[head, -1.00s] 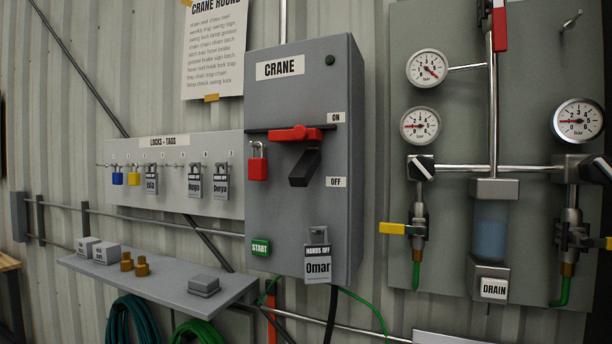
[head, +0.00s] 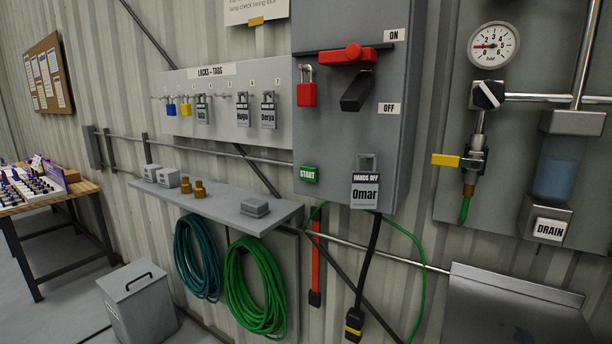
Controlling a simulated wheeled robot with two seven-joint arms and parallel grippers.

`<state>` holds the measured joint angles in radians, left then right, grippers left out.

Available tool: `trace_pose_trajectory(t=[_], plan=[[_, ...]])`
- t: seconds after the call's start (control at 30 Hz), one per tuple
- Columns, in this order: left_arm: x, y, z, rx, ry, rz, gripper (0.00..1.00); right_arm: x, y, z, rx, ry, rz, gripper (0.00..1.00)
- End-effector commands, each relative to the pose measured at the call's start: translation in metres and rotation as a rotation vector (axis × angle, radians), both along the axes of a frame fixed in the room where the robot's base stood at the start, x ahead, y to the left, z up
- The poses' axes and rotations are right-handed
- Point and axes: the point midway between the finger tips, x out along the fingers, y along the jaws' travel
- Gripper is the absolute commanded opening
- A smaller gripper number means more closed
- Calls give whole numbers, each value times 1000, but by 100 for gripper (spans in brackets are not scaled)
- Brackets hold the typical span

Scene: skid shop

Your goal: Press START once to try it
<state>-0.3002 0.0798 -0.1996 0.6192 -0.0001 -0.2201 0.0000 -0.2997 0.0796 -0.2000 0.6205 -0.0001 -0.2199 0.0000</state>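The green START button (head: 309,174) is on the lower left of the front of the grey crane box (head: 335,140). Above it, the black switch handle (head: 356,90) points down and left, beside the OFF label (head: 389,108). A red slide bar (head: 347,55) lies across the box above the handle. A red padlock (head: 306,88) hangs at the box's left side. A grey lock with the tag "Hands off Omar" (head: 365,190) hangs at the lower right of the box. Neither of my grippers is in view.
A grey shelf (head: 228,204) with small boxes and brass fittings juts out at the lower left of the crane box. Coiled hoses (head: 252,290) hang below it. A lidded bin (head: 140,305) stands on the floor. A panel with a gauge (head: 493,45) and pipes is at right.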

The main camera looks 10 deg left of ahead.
Motion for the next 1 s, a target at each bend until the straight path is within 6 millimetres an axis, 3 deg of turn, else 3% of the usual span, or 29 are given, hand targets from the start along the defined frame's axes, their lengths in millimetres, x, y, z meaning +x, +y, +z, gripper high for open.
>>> trace_pose_trajectory(t=[0.03, 0.23, 1.0], plan=[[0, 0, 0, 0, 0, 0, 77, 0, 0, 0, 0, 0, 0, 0], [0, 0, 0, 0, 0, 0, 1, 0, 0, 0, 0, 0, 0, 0], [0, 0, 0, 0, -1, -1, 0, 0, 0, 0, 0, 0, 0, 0]])
